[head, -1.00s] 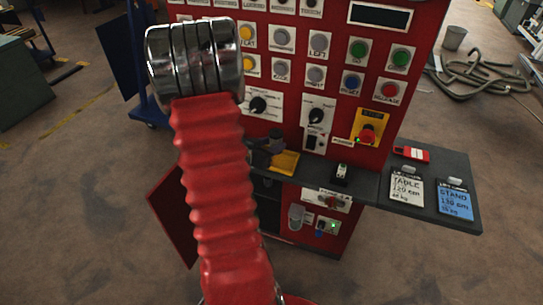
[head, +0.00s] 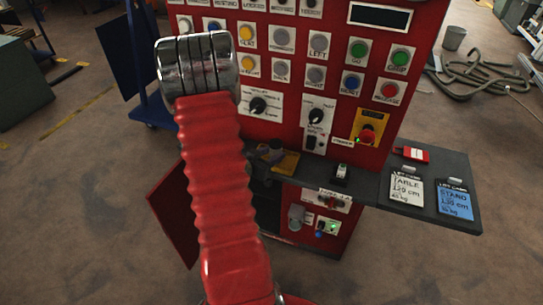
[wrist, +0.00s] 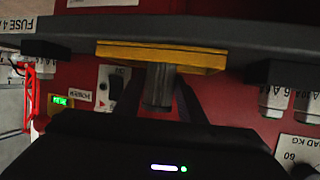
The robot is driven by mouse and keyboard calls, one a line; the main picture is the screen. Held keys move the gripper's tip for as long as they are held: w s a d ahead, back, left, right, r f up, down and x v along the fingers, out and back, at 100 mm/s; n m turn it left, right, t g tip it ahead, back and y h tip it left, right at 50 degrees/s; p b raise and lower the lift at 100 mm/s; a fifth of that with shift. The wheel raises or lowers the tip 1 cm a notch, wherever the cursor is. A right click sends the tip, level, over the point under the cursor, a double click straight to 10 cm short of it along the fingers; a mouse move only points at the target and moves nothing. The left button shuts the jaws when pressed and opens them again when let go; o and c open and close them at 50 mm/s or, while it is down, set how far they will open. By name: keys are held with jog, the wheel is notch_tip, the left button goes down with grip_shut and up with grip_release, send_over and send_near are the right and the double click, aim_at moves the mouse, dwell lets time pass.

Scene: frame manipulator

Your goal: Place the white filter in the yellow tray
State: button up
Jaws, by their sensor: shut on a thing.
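The yellow tray (head: 289,162) sits on the dark shelf in front of the red panel. In the wrist view the tray (wrist: 160,55) is a yellow strip at the shelf's edge. My gripper (head: 269,153) is at the tray's left part, close to it. In the wrist view, its dark fingers are shut on a short grey cylinder (wrist: 158,88), whose end overlaps the tray's edge in the picture. The cylinder looks dark in the shade, so I cannot tell if it is the white filter.
Behind stands the red control panel (head: 330,60) with buttons and knobs. An open red door (head: 174,215) is at lower left.

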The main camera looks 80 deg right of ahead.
jog(key=o, duration=1)
jog(key=shift+f, duration=0.1)
jog(key=shift+o, duration=0.2)
jog(key=shift+w+a+r, duration=0.15)
jog(key=shift+a+r, duration=0.1)
jog(key=v, duration=1.1)
jog(key=shift+a, duration=0.2)
jog(key=shift+r, duration=0.1)
jog(key=shift+w, duration=0.1)
